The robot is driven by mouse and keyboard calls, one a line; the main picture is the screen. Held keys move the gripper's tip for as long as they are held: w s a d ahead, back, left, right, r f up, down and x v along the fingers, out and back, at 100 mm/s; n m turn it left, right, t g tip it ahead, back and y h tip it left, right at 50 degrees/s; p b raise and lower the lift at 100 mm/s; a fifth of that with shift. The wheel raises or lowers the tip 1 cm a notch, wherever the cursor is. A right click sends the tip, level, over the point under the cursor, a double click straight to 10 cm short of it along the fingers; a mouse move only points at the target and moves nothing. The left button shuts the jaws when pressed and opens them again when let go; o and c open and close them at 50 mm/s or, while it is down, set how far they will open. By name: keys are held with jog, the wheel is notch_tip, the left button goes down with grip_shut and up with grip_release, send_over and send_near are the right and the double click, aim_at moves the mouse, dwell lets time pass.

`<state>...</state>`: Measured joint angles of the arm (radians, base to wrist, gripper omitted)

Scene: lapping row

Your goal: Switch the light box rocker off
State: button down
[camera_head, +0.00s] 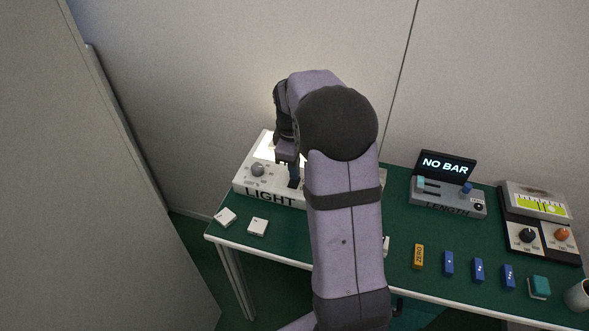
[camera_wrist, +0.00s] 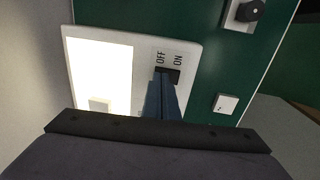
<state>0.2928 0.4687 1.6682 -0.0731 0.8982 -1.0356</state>
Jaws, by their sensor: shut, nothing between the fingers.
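The white light box (camera_head: 243,184) stands at the left end of the green table, with "LIGHT" on its front. Its panel (camera_wrist: 90,70) glows bright white in the wrist view. The black rocker (camera_wrist: 174,73) sits beside the panel, with "OFF" and "ON" printed next to it. My gripper (camera_wrist: 164,84) is shut and empty, its blue fingers pointing down at the rocker and covering part of it. In the head view my gripper (camera_head: 294,181) is over the box's front part. I cannot tell whether the tips touch the rocker or which way it is tipped.
A grey knob (camera_head: 257,169) is on the box left of my fingers. Two white tiles (camera_head: 225,217) (camera_head: 258,227) lie in front. To the right are the "NO BAR" display (camera_head: 446,166), a row of small blocks (camera_head: 448,264), a gauge unit (camera_head: 538,206) and a cup (camera_head: 579,295).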

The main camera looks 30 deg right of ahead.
jog(key=shift+f, duration=0.25)
jog(key=shift+d+f+p, duration=0.1)
jog(key=shift+p, duration=0.4)
jog(key=shift+f, duration=0.2)
jog(key=shift+s, duration=0.15)
jog(key=shift+s+a, duration=0.5)
jog(key=shift+a, duration=0.2)
jog(key=shift+r, duration=0.15)
jog(key=shift+r, duration=0.2)
notch_tip(320, 180, up, 14)
jog(key=a+p, duration=0.1)
jog(key=p, duration=0.2)
jog(key=shift+s+f, duration=0.2)
jog(key=shift+s, duration=0.25)
